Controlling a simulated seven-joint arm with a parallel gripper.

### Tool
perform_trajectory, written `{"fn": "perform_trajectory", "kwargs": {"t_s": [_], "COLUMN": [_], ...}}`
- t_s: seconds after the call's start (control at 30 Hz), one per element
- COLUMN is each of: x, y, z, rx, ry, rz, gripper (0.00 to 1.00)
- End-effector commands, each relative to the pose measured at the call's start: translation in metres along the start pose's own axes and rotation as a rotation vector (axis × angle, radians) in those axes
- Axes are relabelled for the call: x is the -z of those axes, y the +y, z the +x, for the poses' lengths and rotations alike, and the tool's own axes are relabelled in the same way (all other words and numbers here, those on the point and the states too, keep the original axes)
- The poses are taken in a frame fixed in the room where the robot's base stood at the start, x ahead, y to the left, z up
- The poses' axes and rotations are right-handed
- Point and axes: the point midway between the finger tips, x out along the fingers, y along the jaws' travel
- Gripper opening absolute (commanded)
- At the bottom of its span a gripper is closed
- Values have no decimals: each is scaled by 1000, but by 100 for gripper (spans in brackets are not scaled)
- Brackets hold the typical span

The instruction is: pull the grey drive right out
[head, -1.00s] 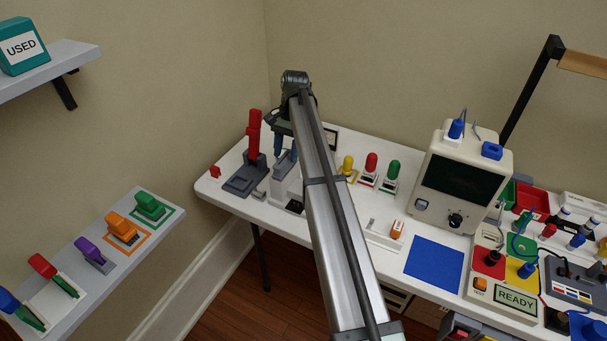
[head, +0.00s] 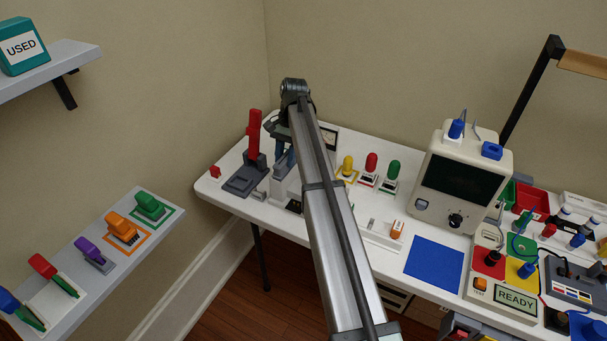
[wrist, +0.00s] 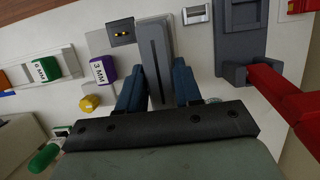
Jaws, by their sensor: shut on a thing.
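The grey drive (wrist: 153,55) is an upright-looking grey slab with a dark lengthwise line, in the middle of the wrist view. The blue fingers of my gripper (wrist: 158,68) are on either side of it and shut on it. In the head view my gripper (head: 284,158) is at the table's back left, and the grey slab (head: 284,177) shows beneath it, partly behind my arm. A black socket with yellow contacts (wrist: 122,32) sits on a grey plate beside the drive. I cannot tell whether the drive's far end is clear of its seat.
A red lever on a dark grey base (head: 244,181) stands close on the left. Yellow (head: 347,164), red (head: 371,163) and green (head: 392,169) knobs stand to the right. The purple 3 MM block (wrist: 104,69) is near my gripper. A blue mat (head: 434,263) lies empty.

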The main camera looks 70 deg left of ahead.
Motion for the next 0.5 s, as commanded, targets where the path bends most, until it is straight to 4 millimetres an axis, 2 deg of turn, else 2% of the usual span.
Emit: {"fn": "perform_trajectory", "kwargs": {"t_s": [0.5], "x": [-1], "y": [0], "z": [-3], "rx": [1], "ry": [0], "rz": [0], "gripper": [0]}}
